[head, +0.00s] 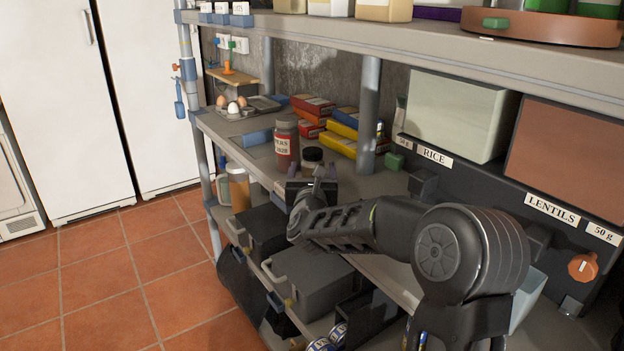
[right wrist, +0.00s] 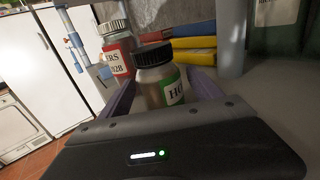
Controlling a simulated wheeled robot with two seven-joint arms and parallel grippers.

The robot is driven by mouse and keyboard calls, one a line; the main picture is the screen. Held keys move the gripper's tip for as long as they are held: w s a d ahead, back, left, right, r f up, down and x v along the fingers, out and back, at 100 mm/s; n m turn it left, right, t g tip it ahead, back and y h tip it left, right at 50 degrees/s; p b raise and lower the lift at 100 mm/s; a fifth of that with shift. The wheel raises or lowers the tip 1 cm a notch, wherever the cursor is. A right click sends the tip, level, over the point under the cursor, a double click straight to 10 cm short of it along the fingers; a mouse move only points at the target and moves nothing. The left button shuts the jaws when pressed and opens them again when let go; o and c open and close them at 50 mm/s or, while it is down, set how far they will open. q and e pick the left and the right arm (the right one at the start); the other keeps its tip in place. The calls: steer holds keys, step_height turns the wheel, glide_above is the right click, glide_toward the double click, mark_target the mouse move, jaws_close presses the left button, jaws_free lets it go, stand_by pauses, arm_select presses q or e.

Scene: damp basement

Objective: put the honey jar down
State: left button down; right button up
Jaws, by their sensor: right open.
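The honey jar (right wrist: 150,90) has a black lid and a green and white label reading "HO". In the right wrist view it stands upright between the two purple fingers of my right gripper (right wrist: 160,92). In the head view the jar's dark lid (head: 312,155) shows just beyond my right gripper (head: 314,180), over the middle shelf (head: 352,188). The fingers are open around the jar; whether either touches it I cannot tell. The gripper hides the jar's lower part and its base. My left gripper is not in view.
A red-labelled jar (head: 286,143) stands close behind to the left. Red, blue and yellow boxes (head: 340,140) lie behind, beside a grey post (head: 369,115). An egg tray (head: 238,112) sits farther left. The upper shelf (head: 430,36) overhangs; bins (head: 455,115) stand right.

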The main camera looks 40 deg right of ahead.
steer(key=b+v, duration=0.1)
steer(key=v, duration=1)
steer(key=shift+s+a+b, duration=0.25)
steer(key=shift+a+b, duration=0.05)
